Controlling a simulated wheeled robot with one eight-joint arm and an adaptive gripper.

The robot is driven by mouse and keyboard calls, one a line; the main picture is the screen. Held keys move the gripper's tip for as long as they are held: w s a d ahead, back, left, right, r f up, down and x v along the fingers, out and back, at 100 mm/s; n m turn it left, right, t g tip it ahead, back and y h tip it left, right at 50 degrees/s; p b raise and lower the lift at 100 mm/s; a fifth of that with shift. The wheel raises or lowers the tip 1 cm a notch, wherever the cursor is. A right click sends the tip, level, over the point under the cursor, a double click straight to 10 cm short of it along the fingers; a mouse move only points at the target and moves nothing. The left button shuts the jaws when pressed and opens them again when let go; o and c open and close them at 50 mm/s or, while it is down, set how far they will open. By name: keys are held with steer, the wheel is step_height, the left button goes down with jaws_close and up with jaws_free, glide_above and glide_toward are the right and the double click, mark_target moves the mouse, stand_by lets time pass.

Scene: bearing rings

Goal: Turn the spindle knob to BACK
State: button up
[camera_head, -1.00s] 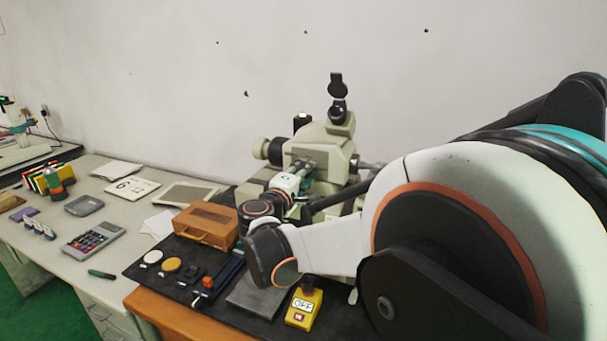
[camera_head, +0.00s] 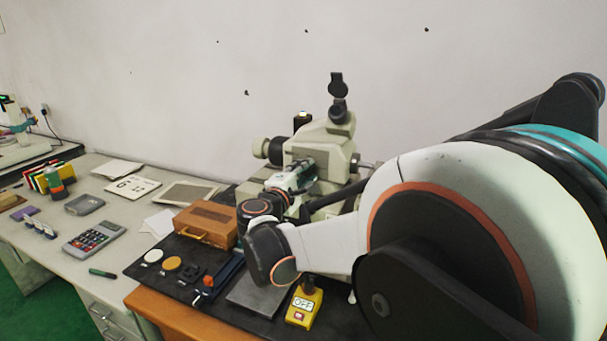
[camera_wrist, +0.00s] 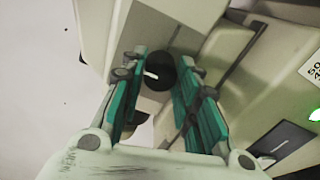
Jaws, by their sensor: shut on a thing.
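The spindle knob (camera_wrist: 161,72) is a black round knob with a short white mark, seen between my fingers in the wrist view. The mark lies nearly level in that picture, left of the knob's middle. My gripper (camera_wrist: 160,75) has teal finger pads on both sides of the knob and is shut on it. In the head view my gripper (camera_head: 300,176) is at the front of the beige machine (camera_head: 322,146); the knob is hidden there. I cannot read any BACK label.
A yellow box marked OFF (camera_head: 304,304) and a wooden box (camera_head: 206,222) stand on the black mat (camera_head: 148,288) below my arm. A label and a green light (camera_wrist: 315,115) show on the machine's right in the wrist view.

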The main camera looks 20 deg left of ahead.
steer(key=o, duration=1.1)
steer(key=shift+s, duration=0.15)
steer(key=s, duration=0.7)
steer(key=s+a, duration=0.1)
steer(key=s, duration=0.3)
steer(key=shift+s+r, duration=0.15)
steer(key=shift+s, duration=0.2)
